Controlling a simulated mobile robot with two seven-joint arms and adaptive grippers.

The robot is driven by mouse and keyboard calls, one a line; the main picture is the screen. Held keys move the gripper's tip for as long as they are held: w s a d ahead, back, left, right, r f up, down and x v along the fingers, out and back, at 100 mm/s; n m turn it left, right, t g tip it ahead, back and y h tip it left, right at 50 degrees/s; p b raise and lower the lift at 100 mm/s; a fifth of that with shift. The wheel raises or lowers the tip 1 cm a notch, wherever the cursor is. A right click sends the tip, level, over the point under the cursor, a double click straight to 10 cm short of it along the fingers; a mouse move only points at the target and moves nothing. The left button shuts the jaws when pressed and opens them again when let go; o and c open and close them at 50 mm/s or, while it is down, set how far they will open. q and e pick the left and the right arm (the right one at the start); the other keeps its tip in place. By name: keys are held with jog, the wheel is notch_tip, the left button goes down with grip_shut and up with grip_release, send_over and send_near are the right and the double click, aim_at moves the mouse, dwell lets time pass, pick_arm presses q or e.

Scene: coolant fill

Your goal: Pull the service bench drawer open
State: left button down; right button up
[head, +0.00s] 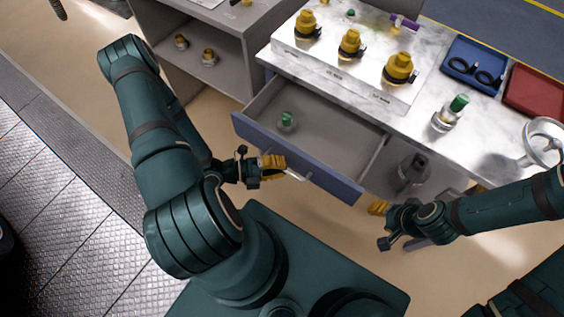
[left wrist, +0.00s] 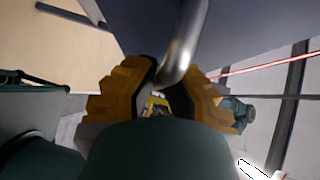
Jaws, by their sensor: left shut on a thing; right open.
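The service bench drawer (head: 344,183) stands pulled out from under the marble-topped bench (head: 425,114), with its blue front facing me. A green-capped fitting (head: 286,121) is inside it, toward the left. My left gripper (head: 285,170) is at the middle of the drawer front, shut on the metal drawer handle (head: 296,175). In the left wrist view the handle (left wrist: 186,42) runs between the yellow fingers (left wrist: 165,88). My right gripper (head: 379,207) is open and empty, low in front of the bench, right of the drawer.
Several yellow-capped fittings (head: 350,43) stand on a white block on the bench. A green-capped bottle (head: 450,113), a blue tray (head: 475,66) and a red tray (head: 535,92) are to the right. A grey shelf unit (head: 215,58) stands left of the drawer.

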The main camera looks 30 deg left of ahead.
pick_arm(q)
jog(key=shift+d, duration=0.1)
jog(key=c, duration=1)
grip_release()
jog(key=v, duration=1.2)
